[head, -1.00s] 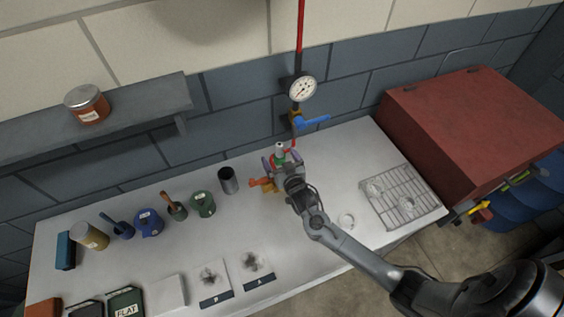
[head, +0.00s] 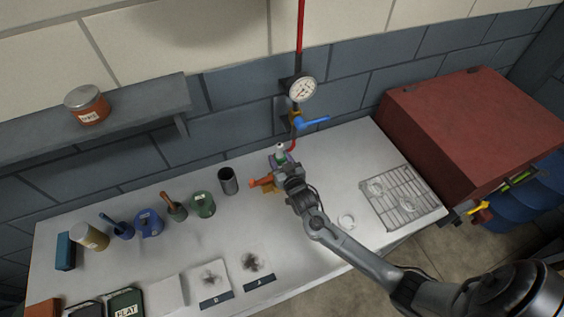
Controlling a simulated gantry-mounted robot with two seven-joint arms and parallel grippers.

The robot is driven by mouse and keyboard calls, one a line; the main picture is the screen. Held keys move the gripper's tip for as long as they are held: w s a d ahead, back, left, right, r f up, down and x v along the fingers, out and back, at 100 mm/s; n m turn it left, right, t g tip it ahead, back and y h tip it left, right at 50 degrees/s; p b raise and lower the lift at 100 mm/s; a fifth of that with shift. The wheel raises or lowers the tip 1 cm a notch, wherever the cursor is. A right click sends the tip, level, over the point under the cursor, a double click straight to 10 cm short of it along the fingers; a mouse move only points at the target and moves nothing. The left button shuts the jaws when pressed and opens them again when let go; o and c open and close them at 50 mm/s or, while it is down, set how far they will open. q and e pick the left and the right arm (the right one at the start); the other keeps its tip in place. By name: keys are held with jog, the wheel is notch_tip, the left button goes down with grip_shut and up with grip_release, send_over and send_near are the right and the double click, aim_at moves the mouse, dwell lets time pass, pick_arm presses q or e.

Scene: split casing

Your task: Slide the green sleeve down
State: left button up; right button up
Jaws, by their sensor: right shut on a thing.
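The green sleeve (head: 280,154) shows as a small patch of green just below a white-topped fitting (head: 280,147) near the back of the bench. My right gripper (head: 281,166) is at this fitting, shut on the green sleeve as far as I can see. The gripper and wrist hide most of the sleeve and what is under it. An orange part (head: 262,181) sticks out to the left of the gripper, low on the same assembly. My left gripper is not in view.
A red pipe with a gauge (head: 302,88) and a blue-handled valve (head: 312,122) stands behind. A dark cup (head: 228,181) is to the left. A wire rack (head: 398,196) and red cabinet (head: 475,125) are to the right. Several pots stand further left.

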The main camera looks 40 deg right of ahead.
jog(key=shift+f, duration=0.3)
jog(key=shift+f+b, duration=0.45)
jog(key=o, duration=1.4)
jog(key=shift+s+r, duration=0.1)
